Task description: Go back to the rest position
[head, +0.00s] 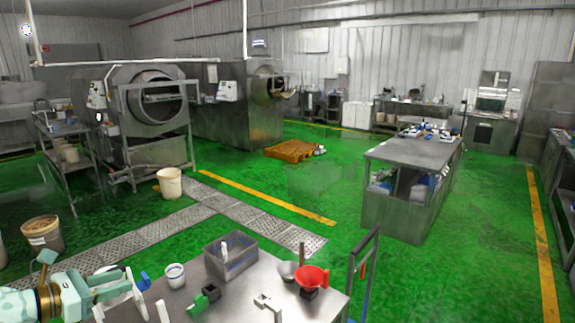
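My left gripper (120,286), pale mint and white, comes in from the lower left over the left end of the metal table (236,296). Its fingers are small and overlap white items behind them, so I cannot tell whether they are open or shut. I see no object clearly held in it.
The table carries a grey bin (231,262), a white jar (175,276), a green-and-black item (204,299) and a red funnel (312,279). A white bucket (170,184) and drum machines (150,105) stand behind. Green floor is open right of the table.

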